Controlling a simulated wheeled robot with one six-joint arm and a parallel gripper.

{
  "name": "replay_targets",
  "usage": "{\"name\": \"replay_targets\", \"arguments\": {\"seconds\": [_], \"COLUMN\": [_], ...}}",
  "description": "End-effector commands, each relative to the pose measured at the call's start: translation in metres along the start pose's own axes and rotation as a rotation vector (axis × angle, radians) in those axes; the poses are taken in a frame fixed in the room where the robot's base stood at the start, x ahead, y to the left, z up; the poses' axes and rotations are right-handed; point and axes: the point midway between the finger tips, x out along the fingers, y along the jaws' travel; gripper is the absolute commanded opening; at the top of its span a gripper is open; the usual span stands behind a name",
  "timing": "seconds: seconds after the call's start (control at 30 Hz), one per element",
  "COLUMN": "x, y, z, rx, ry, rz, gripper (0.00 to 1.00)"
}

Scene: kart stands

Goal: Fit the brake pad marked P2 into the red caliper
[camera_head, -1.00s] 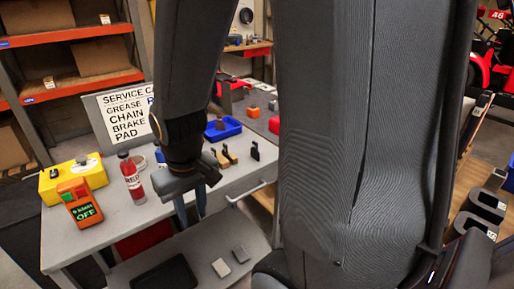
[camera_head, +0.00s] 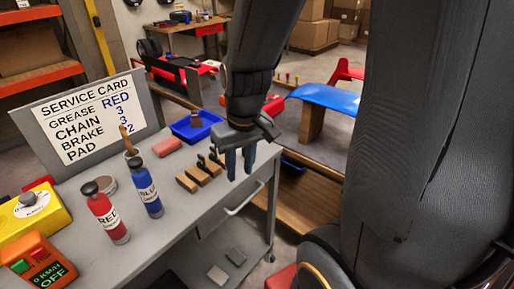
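My gripper (camera_head: 240,162) points down over the bench's right front edge, its two blue-grey fingers apart with nothing between them. Several small tan blocks with dark parts (camera_head: 198,175) stand in a row on the bench, just left of my gripper. They may be brake pads, but I can read no P2 mark. A service card (camera_head: 90,118) at the back of the bench gives the pad as 2. A red part (camera_head: 270,106) shows behind my wrist; I cannot tell whether it is the red caliper.
The grey bench (camera_head: 150,232) also holds red (camera_head: 106,212) and blue (camera_head: 146,190) bottles, a blue tray (camera_head: 196,127), a pinkish-red block (camera_head: 167,146), a yellow box (camera_head: 30,213) and an orange device (camera_head: 38,262). Two small plates (camera_head: 217,274) lie on the lower shelf.

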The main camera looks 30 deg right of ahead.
Motion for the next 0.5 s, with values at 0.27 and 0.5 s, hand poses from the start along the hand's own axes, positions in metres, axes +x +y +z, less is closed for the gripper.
{"name": "replay_targets", "arguments": {"seconds": [0.27,0.5], "x": [-0.004,-0.016], "y": [0.074,0.12], "z": [-0.081,-0.118], "rx": [-0.166,-0.289], "ry": [0.126,0.227], "rz": [-0.061,-0.067], "gripper": [0.29,0.29]}}
